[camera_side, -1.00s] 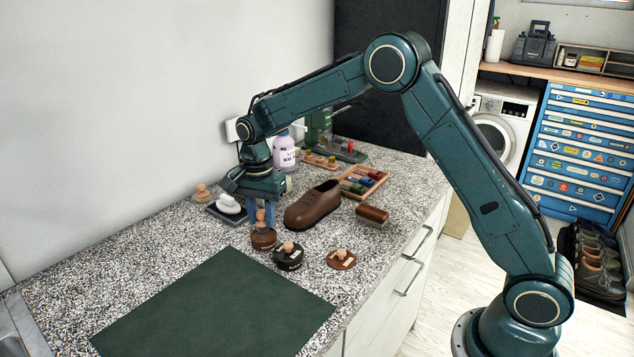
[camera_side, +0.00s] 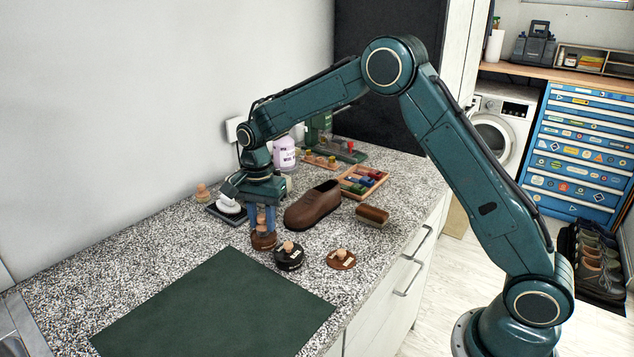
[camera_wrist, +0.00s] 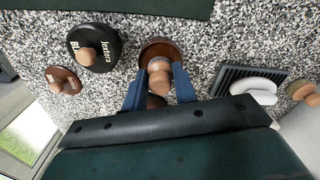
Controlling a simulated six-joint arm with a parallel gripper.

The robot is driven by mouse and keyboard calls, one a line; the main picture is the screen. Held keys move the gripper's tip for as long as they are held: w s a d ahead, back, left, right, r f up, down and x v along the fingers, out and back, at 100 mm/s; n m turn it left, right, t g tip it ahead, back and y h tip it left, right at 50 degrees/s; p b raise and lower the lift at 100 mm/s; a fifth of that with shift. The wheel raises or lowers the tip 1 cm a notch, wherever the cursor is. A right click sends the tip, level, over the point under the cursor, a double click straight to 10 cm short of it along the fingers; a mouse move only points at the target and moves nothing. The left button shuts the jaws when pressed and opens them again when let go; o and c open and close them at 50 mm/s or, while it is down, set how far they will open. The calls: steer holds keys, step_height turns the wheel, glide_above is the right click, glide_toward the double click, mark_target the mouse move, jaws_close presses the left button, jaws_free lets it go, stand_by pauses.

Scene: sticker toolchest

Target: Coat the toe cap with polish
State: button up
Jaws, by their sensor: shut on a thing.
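A brown shoe (camera_side: 313,205) stands on the speckled counter, its toe towards the front left. My gripper (camera_side: 262,220) points down just left of the shoe. Its blue fingers are shut on the wooden handle of a dauber (camera_wrist: 160,72). The dauber stands upright over a brown polish tin (camera_side: 264,241), which also shows in the wrist view (camera_wrist: 158,47). I cannot tell how deep the dauber's head sits in the tin. A brown lid with a wooden knob (camera_side: 341,259) lies apart to the right.
A black tin with a knob (camera_side: 289,257) stands close beside the brown tin. A brush (camera_side: 372,216) lies right of the shoe. A white item rests on a dark tray (camera_wrist: 228,75). A green mat (camera_side: 215,310) lies clear in front.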

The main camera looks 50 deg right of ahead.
mark_target(262, 216)
steer(key=shift+f, duration=0.55)
stand_by(1.2)
steer(key=shift+r, duration=3.55)
steer(key=shift+s, duration=0.1)
steer(key=s+d+n, duration=0.1)
steer(key=s+n, duration=0.4)
steer(key=n, duration=0.6)
steer(key=shift+s+d+r, duration=0.35)
steer(key=shift+d, duration=0.05)
